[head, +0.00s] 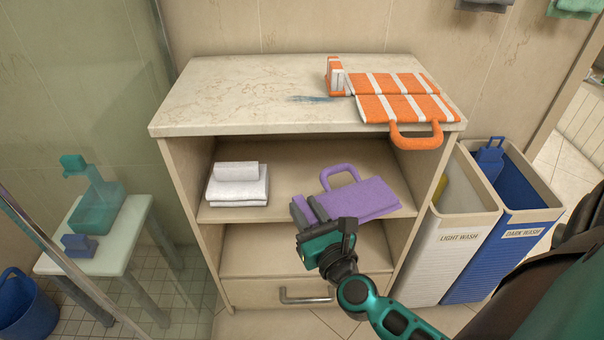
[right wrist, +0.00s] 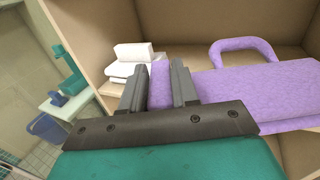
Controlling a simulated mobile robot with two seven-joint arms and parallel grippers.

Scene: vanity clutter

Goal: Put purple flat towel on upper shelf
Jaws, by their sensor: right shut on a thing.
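The purple flat towel (head: 365,200) with a looped handle lies at the right part of the upper shelf (head: 285,185) inside the cabinet, its front edge close to the shelf's front. It also shows in the right wrist view (right wrist: 255,88). My right gripper (head: 309,208) is at the towel's left end, with its fingers on either side of a raised purple strip there. In the right wrist view the same gripper (right wrist: 158,75) is shut on this strip. The towel's main part stretches to the right of the fingers. My left gripper is not in view.
White folded towels (head: 238,188) sit at the shelf's left. An orange striped towel (head: 400,100) hangs slightly over the marble top's front edge. Below are a lower shelf and a drawer handle (head: 305,298). Light (head: 462,240) and dark wash bins (head: 510,255) stand at right.

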